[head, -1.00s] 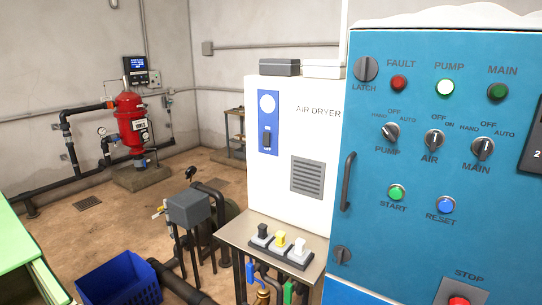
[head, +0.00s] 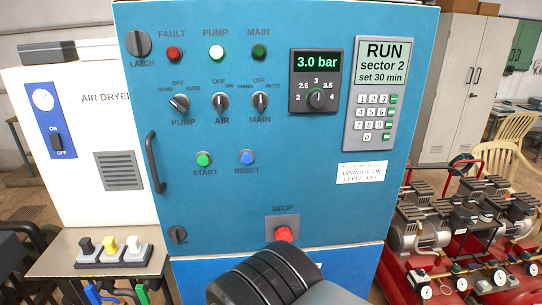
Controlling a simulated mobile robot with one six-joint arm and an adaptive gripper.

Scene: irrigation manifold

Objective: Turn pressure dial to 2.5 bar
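The pressure dial (head: 317,98) is a dark knob with a green-tinged rim on a black panel on the blue cabinet (head: 230,130). Its scale reads 2, 2.5, 3, 3.5, 4, and the knob's pointer looks roughly upright, toward 3. The green display (head: 317,62) above it reads 3.0 bar. A dark, rounded part of my own arm shows at the bottom centre, in front of the cabinet's lower part and below the dial. My gripper's fingers are not in view.
Right of the dial is a keypad (head: 368,127) whose screen reads RUN, sector 2, set 30 min. A red stop button (head: 285,234) sits low, close to my arm in the picture. Rotary switches (head: 220,102) sit left. Red-framed compressors (head: 420,230) stand right of the cabinet.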

